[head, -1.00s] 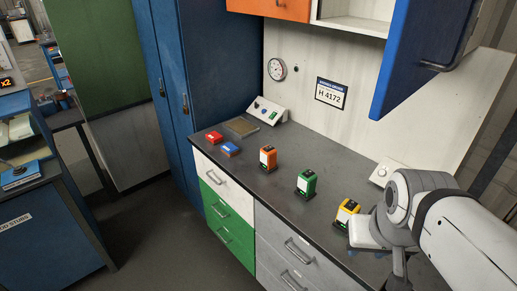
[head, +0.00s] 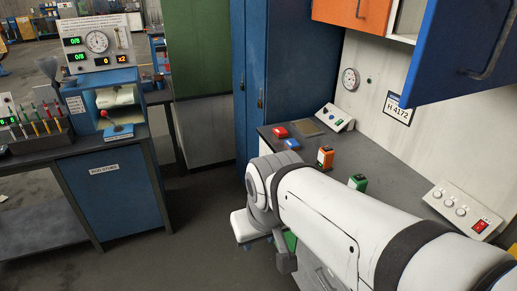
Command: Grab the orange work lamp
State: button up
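The orange work lamp (head: 326,157) stands upright on the dark counter (head: 375,157), between the blue box and the green lamp. Its front has a pale panel. My arm crosses the lower right of the head view, in front of the counter. The white end part of my gripper (head: 243,226) shows in front of the counter's left end, lower in the picture than the orange lamp and to its left. It is apart from the lamp. Its fingers cannot be made out. The green lamp (head: 358,183) is partly hidden by my arm.
A control panel (head: 460,207) is at the right. The blue overhead door (head: 445,55) hangs open. The floor at left is clear.

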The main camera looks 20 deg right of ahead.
aim_at(325, 156)
jog(key=u, duration=0.65)
jog(key=i, duration=2.55)
jog(key=z, duration=3.5)
jog(key=i, duration=1.05)
jog(key=z, duration=0.1)
